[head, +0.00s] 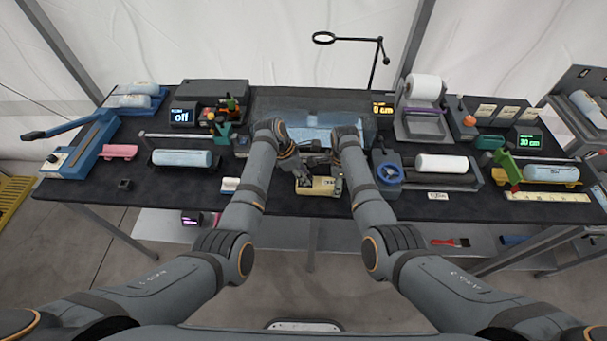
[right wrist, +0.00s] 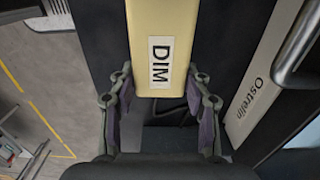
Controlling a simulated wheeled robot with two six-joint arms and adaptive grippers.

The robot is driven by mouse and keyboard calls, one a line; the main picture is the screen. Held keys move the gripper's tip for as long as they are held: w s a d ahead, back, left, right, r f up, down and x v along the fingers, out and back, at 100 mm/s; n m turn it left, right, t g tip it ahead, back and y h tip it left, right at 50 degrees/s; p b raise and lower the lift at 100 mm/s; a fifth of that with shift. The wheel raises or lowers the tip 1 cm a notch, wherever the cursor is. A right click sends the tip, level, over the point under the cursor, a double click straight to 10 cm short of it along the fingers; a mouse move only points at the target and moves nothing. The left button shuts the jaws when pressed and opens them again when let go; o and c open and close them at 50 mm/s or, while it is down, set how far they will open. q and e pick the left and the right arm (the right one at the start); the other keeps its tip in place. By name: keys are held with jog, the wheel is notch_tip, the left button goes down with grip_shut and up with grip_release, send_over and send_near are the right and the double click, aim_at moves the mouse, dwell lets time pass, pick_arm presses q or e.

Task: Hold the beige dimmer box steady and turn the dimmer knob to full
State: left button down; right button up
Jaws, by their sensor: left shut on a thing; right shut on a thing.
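The beige dimmer box (head: 323,187) lies near the front edge of the dark table, below my two grippers. In the right wrist view the box (right wrist: 160,20) shows a white "DIM" label (right wrist: 159,62). My right gripper (right wrist: 160,90) has a finger on each side of the box's end and is shut on it. In the head view my right gripper (head: 338,176) is at the box's right part. My left gripper (head: 303,178) is at the box's left part, shut on what seems to be the dimmer knob. The knob itself is hidden by the fingers.
The table's front edge is close to the box.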

pick_arm(q)
jog(key=shift+m, duration=0.3)
jog(key=m+g, duration=0.1)
jog(key=m, duration=0.2)
jog(key=shift+w+g, duration=0.15)
jog(key=shift+g, duration=0.15)
jog(key=shift+w+m+g+y, duration=0.1)
jog(key=shift+m+g+y, duration=0.35)
jog(key=shift+m, duration=1.55)
jog(key=shift+g, duration=0.25)
jog(key=c, duration=1.1)
grip_release()
jog(key=v, duration=1.2)
